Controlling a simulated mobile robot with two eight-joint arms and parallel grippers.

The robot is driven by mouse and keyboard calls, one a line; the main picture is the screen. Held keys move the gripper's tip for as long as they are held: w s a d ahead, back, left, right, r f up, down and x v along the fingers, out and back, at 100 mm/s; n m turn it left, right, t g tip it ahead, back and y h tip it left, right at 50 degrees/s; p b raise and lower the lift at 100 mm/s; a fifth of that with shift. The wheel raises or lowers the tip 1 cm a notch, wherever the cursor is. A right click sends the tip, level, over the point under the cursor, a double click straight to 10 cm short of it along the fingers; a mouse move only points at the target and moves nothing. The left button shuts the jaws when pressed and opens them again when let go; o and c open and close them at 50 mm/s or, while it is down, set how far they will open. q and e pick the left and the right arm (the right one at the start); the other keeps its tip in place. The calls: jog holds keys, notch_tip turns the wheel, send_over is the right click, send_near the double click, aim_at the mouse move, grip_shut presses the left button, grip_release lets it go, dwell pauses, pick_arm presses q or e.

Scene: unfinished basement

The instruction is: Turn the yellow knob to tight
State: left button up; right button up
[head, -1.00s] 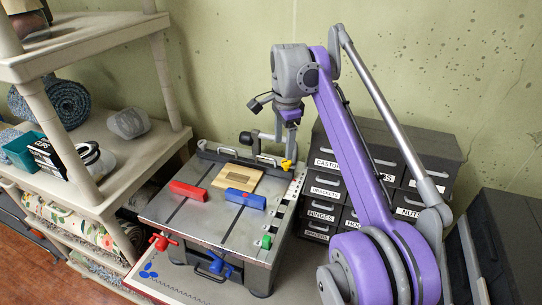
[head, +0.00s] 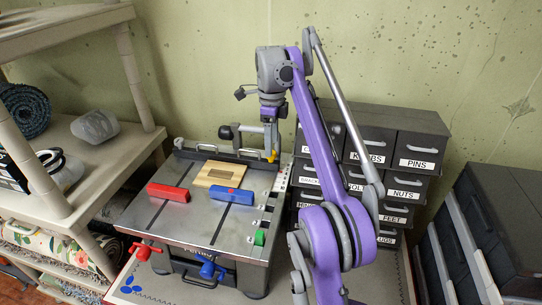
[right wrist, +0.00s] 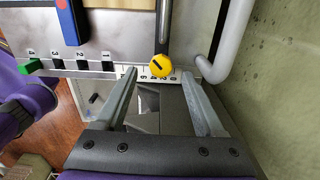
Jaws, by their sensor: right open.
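The small yellow knob (head: 271,157) sits at the back right corner of the grey machine table (head: 215,232), by the rear fence. In the right wrist view the yellow knob (right wrist: 161,65) is round with a short dark mark on its face. My right gripper (head: 271,140) points down just above the knob and partly hides it. In the right wrist view my right gripper (right wrist: 167,68) is open, with the knob between or just past its fingertips. Whether the fingers touch it is unclear. My left gripper is not in view.
A red block (head: 168,193), a wooden piece (head: 219,174) and a blue block (head: 230,195) lie on the table. A grey pipe (right wrist: 232,45) is close to one finger in the wrist view. Labelled drawers (head: 418,165) stand to the right. A green piece (head: 259,238) is at the right edge.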

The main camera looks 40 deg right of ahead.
jog(key=shift+w+f+b, duration=0.1)
jog(key=shift+f+b, duration=0.2)
jog(key=shift+f, duration=1.2)
jog(key=shift+c, duration=0.3)
grip_shut()
